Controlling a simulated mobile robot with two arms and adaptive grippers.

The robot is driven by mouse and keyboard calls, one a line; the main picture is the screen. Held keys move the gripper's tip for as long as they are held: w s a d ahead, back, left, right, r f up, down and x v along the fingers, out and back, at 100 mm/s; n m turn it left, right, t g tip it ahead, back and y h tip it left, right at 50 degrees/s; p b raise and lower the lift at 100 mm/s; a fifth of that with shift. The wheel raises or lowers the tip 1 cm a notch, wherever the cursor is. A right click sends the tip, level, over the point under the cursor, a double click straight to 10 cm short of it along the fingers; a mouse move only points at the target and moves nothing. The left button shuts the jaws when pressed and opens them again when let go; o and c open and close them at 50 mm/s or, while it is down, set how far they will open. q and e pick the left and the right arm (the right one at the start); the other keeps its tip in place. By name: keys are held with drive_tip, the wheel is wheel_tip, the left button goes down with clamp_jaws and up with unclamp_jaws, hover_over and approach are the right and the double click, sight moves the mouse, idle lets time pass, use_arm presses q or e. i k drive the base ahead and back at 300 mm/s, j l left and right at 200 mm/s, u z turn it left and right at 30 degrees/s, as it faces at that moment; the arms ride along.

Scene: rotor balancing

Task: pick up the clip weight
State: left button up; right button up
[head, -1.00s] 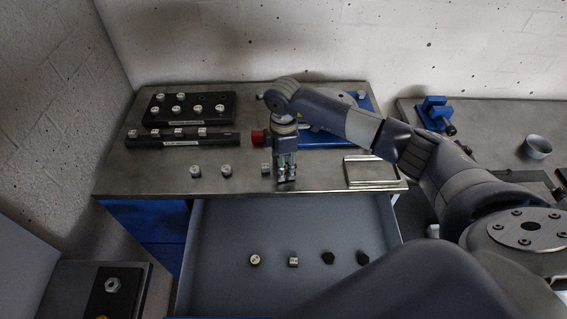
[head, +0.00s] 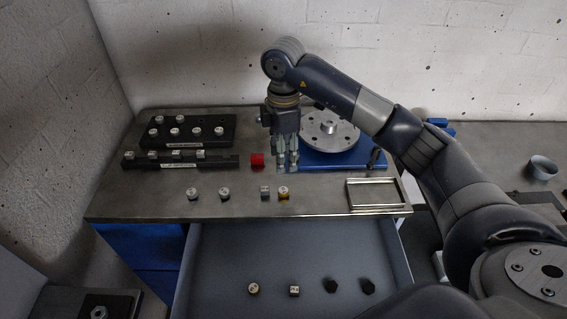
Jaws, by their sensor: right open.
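I cannot tell for sure which piece is the clip weight. Small weights stand in a row near the table's front edge: a round silver one (head: 193,193), another round one (head: 224,193), a squarish grey block (head: 265,192) and a silver piece with a yellow base (head: 284,193). My right gripper (head: 288,166) is open and points down, its fingertips just above and behind the yellow-based piece in the picture. Nothing shows between its fingers. My left gripper is not in view.
A black block (head: 190,143) and a black rail (head: 215,161) hold weights at the left. A red block (head: 257,160), a disc on a blue base (head: 330,127) and a metal frame (head: 375,208) are nearby. The open drawer (head: 225,250) holds several small pieces.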

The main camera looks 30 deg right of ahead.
sight(293, 289)
drive_tip(key=k+j, duration=0.3)
drive_tip(key=k, duration=0.15)
drive_tip(key=k+j, duration=0.65)
drive_tip(key=k, duration=0.25)
